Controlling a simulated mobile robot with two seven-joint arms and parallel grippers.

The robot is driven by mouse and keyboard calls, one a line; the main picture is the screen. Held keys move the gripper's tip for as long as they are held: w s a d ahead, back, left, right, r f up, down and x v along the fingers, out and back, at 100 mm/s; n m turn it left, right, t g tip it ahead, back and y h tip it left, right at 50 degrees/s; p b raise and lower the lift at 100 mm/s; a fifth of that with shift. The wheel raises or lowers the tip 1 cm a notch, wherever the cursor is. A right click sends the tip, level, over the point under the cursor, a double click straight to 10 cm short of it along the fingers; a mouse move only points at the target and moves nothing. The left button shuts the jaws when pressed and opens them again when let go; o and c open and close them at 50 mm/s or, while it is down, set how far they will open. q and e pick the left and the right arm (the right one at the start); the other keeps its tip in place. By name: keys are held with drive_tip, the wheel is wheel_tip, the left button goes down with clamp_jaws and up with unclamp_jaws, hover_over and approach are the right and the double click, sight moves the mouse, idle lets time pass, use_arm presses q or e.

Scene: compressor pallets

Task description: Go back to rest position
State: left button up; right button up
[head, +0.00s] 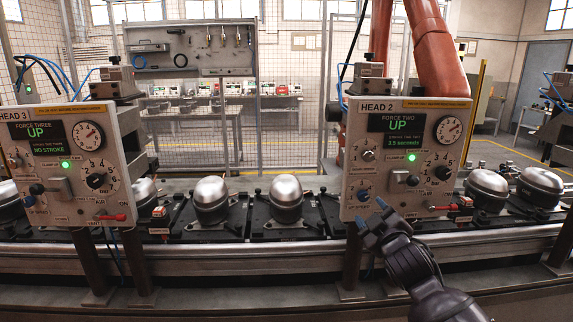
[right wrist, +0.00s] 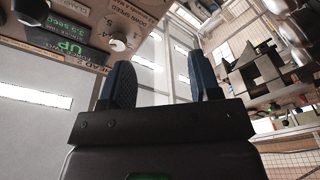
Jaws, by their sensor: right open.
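My right gripper (head: 371,215) is in the head view in front of the lower left part of the HEAD 2 panel (head: 400,150). Its blue-tipped fingers point up and left. In the right wrist view its two fingers (right wrist: 165,85) stand apart with nothing between them, and the room's ceiling and windows show behind. The HEAD 2 display reads "UP" in green. My left gripper is not in the head view.
The HEAD 3 panel (head: 70,165) stands at the left. Silver compressors (head: 286,198) sit on dark pallets along the conveyor rail (head: 235,257). An orange robot arm (head: 432,50) rises behind HEAD 2. A mesh fence (head: 290,90) stands behind the line.

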drive_tip(key=s+d+f+m+g+h, duration=0.1)
drive_tip(key=s+d+f+m+g, duration=0.1)
drive_tip(key=s+f, duration=0.9)
drive_tip(key=s+d+f+m+g, duration=0.2)
drive_tip(key=s+f+m, duration=0.2)
drive_tip(key=s+f, duration=0.7)
drive_tip(key=s+d+f+m+g+h, duration=0.1)
drive_tip(key=s+d+f+m+g, duration=0.1)
drive_tip(key=s+f, duration=0.9)
drive_tip(key=s+m+g, duration=0.1)
drive_tip(key=s, duration=0.2)
drive_tip(key=shift+m+h, duration=0.3)
drive_tip(key=shift+f, duration=0.1)
